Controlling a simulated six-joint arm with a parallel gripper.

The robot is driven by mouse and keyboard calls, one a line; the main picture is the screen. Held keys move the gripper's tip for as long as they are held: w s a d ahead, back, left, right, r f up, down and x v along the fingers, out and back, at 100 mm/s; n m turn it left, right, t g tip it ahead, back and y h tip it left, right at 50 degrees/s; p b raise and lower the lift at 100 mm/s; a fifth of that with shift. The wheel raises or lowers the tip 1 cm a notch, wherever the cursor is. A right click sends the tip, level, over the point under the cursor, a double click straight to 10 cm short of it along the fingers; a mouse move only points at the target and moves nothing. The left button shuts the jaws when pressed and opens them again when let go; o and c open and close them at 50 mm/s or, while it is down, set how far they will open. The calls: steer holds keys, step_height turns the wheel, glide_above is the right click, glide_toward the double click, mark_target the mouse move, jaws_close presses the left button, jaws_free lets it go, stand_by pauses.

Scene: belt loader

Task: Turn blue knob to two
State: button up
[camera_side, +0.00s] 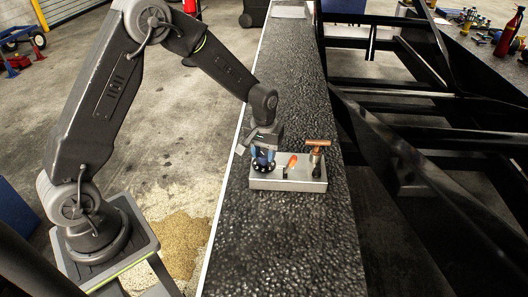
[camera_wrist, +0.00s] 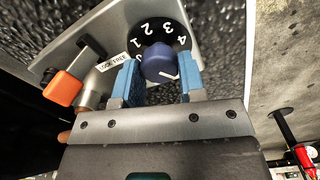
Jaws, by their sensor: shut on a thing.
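The blue knob (camera_wrist: 160,64) sits on a black dial (camera_wrist: 161,27) with white numbers; 1, 2, 3 and 4 are readable. A short white line shows on the knob's near right part, away from the 2; which number the knob is set to I cannot tell. My gripper (camera_wrist: 158,76) has its two blue fingers on either side of the knob, shut on it. In the side view my gripper (camera_side: 264,155) points down over the left end of the metal box (camera_side: 303,184), where it mostly hides the knob.
An orange-tipped lever (camera_wrist: 62,88) stands left of the knob beside a "LOCK FREE" label (camera_wrist: 112,62). A copper T-handle (camera_side: 319,143) stands at the box's right end. The dark textured belt (camera_side: 290,240) is clear in front; black frame beams (camera_side: 420,190) lie to the right.

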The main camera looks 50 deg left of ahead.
mark_target(264, 155)
steer(key=m, duration=0.6)
steer(key=shift+m, duration=0.3)
stand_by(0.5)
steer(key=o, duration=0.9)
steer(key=shift+r, duration=6.95)
